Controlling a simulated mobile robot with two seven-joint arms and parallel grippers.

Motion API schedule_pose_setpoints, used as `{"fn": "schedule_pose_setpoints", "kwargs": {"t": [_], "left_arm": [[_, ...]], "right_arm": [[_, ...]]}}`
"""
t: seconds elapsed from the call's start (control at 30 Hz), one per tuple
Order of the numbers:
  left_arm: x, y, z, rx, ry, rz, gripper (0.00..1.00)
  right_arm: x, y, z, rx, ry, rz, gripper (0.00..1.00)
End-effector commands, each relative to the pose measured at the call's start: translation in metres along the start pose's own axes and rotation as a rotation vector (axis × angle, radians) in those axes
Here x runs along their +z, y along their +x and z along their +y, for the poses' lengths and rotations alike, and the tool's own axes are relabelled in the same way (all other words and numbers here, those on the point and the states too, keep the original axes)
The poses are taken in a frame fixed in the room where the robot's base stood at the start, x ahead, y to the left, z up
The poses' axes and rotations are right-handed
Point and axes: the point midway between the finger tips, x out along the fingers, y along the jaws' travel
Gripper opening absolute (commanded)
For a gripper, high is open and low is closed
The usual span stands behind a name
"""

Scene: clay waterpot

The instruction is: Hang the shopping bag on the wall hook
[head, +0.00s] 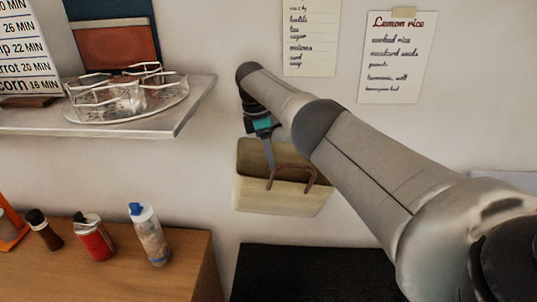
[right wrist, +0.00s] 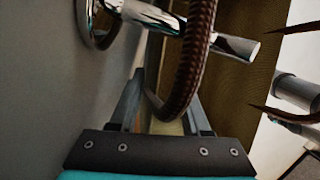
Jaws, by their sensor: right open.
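The shopping bag (head: 272,194), a tan bag with brown handles, is upright against the wall below my right gripper (head: 270,165) in the head view. In the right wrist view, a brown braided handle (right wrist: 187,75) loops down between the parted fingers of my right gripper (right wrist: 165,105). It crosses in front of a chrome wall hook (right wrist: 225,42); the bag's tan fabric (right wrist: 240,85) lies behind. I cannot tell how firmly the hook bears the handle. My fingers are open around the handle. My left gripper is out of view.
A metal shelf (head: 190,105) with a wire rack tray (head: 130,110) is at the left. Below it, a wooden counter (head: 190,270) holds several bottles. A black surface (head: 310,275) lies below the bag. Another chrome peg (right wrist: 298,90) shows at the right.

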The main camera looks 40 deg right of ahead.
Motion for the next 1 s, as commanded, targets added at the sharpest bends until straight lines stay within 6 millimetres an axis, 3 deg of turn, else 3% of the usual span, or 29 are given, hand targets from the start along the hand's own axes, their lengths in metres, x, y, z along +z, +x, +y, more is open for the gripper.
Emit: {"fn": "schedule_pose_setpoints", "kwargs": {"t": [0.27,0.6,1.0], "left_arm": [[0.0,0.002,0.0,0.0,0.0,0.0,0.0],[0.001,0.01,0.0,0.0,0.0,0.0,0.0],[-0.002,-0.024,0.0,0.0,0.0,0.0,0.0]], "right_arm": [[-0.001,-0.009,0.001,0.002,0.0,0.001,0.47],[-0.001,-0.077,0.0,0.003,0.0,0.003,0.47],[0.001,-0.115,-0.001,-0.001,0.0,0.0,0.47]]}}
